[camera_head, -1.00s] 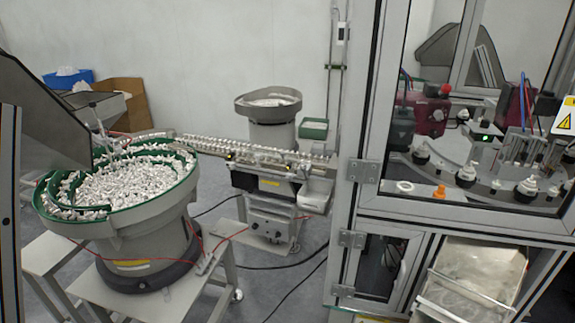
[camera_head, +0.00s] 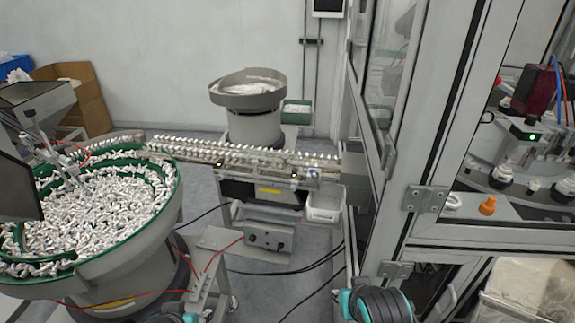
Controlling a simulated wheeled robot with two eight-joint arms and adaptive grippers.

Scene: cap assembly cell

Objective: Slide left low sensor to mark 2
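A feeder track (camera_head: 235,155) loaded with white parts runs from the big bowl toward the cabinet. On its front side sit two small dark fittings with yellow spots, which may be sensors: a left one (camera_head: 220,163) and a right one (camera_head: 293,175). They are too small for me to read any marks or tell which is the low sensor. Neither gripper shows. Only dark and teal parts of my arms show at the bottom edge, right of centre and at lower left, well below the track.
A green-rimmed bowl (camera_head: 166,212) full of white parts fills the left. A grey bowl feeder (camera_head: 252,128) stands behind the track, and a white bin (camera_head: 324,205) hangs at its right end. The framed cabinet (camera_head: 415,200) blocks the right. Grey floor with cables lies below the track.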

